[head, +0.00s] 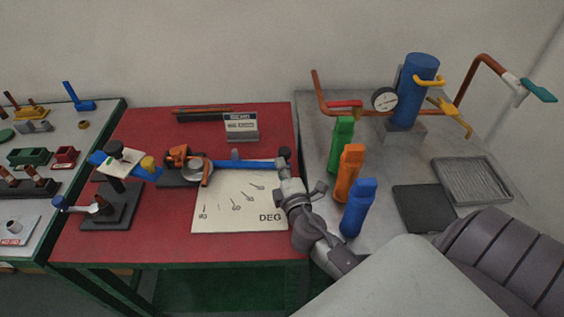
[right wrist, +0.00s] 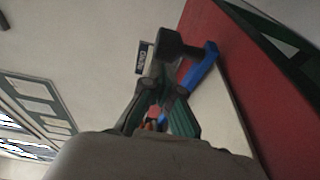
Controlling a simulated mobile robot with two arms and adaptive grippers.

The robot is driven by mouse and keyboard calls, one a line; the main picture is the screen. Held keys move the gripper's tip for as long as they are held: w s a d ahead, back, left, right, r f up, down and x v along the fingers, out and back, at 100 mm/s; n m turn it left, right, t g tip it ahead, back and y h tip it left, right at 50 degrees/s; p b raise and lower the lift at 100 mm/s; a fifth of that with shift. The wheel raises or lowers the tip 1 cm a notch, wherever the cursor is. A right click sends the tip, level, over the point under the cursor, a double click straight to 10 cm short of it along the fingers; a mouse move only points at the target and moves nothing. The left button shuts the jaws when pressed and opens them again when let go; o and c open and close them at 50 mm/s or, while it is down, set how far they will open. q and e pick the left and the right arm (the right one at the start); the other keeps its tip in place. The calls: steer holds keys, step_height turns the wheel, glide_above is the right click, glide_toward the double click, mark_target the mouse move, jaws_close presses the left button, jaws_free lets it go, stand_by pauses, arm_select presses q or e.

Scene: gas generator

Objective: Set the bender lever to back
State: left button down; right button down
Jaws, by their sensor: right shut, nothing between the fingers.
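The bender (head: 197,170) with orange parts sits on the red table in the head view. Its blue lever (head: 242,164) points right, along the back edge of a white angle sheet (head: 235,215) marked DEG. A black knob (head: 284,152) is at the lever's right end. My right gripper (head: 283,168) is shut and empty, close in front of the knob. In the right wrist view the blue lever (right wrist: 200,68) and a dark knob-like part (right wrist: 175,45) appear just beyond my fingers (right wrist: 160,88). I cannot tell if they touch. My left gripper is not in view.
Green, orange and blue bottles (head: 351,173) stand on the grey table just right of my right arm. A blue cylinder (head: 416,90) with gauge and pipes stands behind them. Another blue-armed tool (head: 120,168) is at the red table's left. A small sign (head: 241,127) stands behind the lever.

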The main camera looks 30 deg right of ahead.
steer(key=shift+w+d, duration=0.15)
steer(key=shift+d, duration=0.05)
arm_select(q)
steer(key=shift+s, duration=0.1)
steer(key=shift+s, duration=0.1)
arm_select(e)
steer(key=shift+w+d, duration=0.75)
steer(key=shift+d, duration=0.05)
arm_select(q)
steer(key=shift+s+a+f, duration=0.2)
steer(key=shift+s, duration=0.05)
arm_select(e)
steer(key=shift+r, duration=0.15)
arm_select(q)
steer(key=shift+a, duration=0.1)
